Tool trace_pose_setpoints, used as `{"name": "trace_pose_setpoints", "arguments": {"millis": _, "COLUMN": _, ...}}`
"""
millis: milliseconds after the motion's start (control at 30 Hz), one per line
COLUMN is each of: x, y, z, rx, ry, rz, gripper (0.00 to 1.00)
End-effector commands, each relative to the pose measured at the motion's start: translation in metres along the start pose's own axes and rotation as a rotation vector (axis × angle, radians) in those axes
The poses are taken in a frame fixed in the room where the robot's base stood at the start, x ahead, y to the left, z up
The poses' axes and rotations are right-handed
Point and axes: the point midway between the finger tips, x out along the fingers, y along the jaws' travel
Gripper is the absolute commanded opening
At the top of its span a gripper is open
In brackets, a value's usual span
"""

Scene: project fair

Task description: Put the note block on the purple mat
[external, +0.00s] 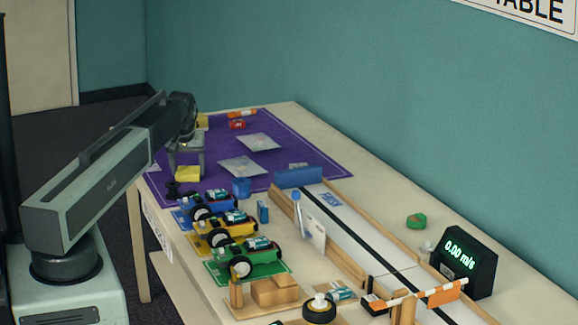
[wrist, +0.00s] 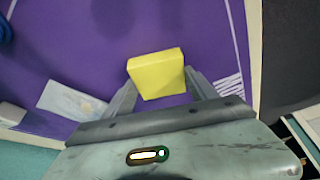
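A yellow note block (external: 187,174) is at the near-left part of the purple mat (external: 300,158). In the wrist view the block (wrist: 156,74) sits between my two fingers, against a background of purple mat. My gripper (external: 187,161) points down over it, with a finger on each side. The fingers look spread slightly wider than the block, so it appears open around it. Whether either finger touches the block is hard to see. The wrist view also shows my gripper (wrist: 161,90) and the mat (wrist: 70,45).
Another yellow item (external: 203,121) is partly hidden behind my gripper. Pale packets (external: 240,167) and a red item (external: 237,124) lie on the mat. A blue cup (external: 241,187) and several toy cars (external: 250,259) stand nearer. A wooden-sided track (external: 350,225) runs to the right.

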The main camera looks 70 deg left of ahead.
Motion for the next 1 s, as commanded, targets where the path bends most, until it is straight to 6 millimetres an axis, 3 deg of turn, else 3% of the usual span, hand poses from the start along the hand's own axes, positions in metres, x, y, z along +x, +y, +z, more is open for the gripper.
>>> {"name": "trace_pose_setpoints", "arguments": {"millis": 67, "x": 0.0, "y": 0.0, "z": 0.0, "rx": 0.0, "ry": 0.0, "rz": 0.0, "gripper": 0.87}}
{"name": "trace_pose_setpoints", "arguments": {"millis": 367, "x": -0.001, "y": 0.0, "z": 0.0, "rx": 0.0, "ry": 0.0, "rz": 0.0, "gripper": 0.87}}
{"name": "trace_pose_setpoints", "arguments": {"millis": 533, "x": -0.012, "y": 0.0, "z": -0.002, "rx": 0.0, "ry": 0.0, "rz": 0.0, "gripper": 0.87}}
{"name": "trace_pose_setpoints", "arguments": {"millis": 667, "x": -0.035, "y": 0.0, "z": -0.003, "rx": 0.0, "ry": 0.0, "rz": 0.0, "gripper": 0.87}}
{"name": "trace_pose_setpoints", "arguments": {"millis": 1000, "x": -0.114, "y": 0.0, "z": -0.004, "rx": 0.0, "ry": 0.0, "rz": 0.0, "gripper": 0.87}}
